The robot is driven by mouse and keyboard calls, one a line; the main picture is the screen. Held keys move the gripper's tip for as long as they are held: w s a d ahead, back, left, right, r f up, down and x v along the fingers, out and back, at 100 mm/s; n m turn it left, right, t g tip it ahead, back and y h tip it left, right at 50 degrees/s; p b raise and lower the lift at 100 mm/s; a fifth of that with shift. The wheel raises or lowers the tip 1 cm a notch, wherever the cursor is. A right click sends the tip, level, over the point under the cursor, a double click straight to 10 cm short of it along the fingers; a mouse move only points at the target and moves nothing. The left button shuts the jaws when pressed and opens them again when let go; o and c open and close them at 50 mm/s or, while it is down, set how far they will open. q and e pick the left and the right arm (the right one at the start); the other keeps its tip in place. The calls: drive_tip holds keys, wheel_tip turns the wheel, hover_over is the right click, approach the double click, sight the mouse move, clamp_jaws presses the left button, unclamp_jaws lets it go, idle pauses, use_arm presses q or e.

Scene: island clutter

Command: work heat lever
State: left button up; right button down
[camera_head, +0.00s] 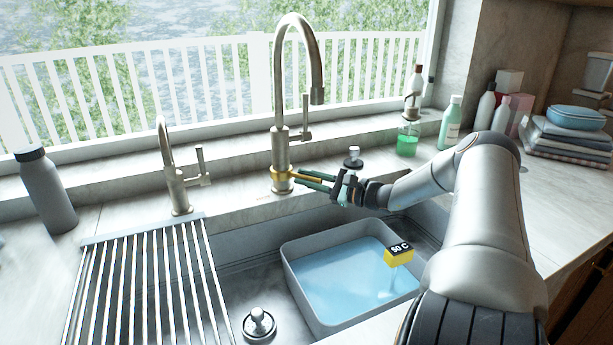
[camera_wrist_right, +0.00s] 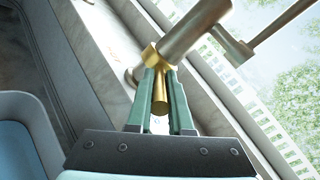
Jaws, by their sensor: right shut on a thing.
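The heat lever (camera_head: 308,176) is a short gold stub on a gold collar at the base of the tall brass faucet (camera_head: 281,150). It points right in the head view. My right gripper (camera_head: 301,180) reaches in from the right with its green fingers around the lever. In the right wrist view, the gold lever (camera_wrist_right: 160,98) lies between the two green fingers, which are shut on it. The collar stays clear of the fingertips. A yellow display (camera_head: 398,256) reading "50 C" sits over the water in a grey basin (camera_head: 297,281). My left gripper is not in view.
A smaller faucet (camera_head: 176,178) and a grey bottle (camera_head: 45,190) stand left. A drying rack (camera_head: 140,290) covers the sink's left part. A green soap dispenser (camera_head: 408,138) and several bottles stand right, before folded towels (camera_head: 570,135). A drain plug (camera_head: 259,323) lies in the sink.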

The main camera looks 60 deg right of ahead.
drive_tip(key=shift+a, duration=0.1)
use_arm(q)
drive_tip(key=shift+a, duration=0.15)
use_arm(e)
drive_tip(key=c, duration=0.8)
unclamp_jaws()
drive_tip(key=shift+s, duration=0.1)
drive_tip(key=shift+s, duration=0.25)
use_arm(q)
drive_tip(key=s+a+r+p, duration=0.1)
drive_tip(key=p, duration=0.1)
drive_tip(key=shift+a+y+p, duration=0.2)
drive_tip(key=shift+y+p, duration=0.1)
drive_tip(key=shift+p, duration=0.05)
use_arm(e)
drive_tip(key=s, duration=0.8)
drive_tip(key=s+d, duration=0.1)
drive_tip(key=s, duration=0.2)
drive_tip(key=shift+s+d, duration=0.1)
drive_tip(key=shift+s, duration=0.3)
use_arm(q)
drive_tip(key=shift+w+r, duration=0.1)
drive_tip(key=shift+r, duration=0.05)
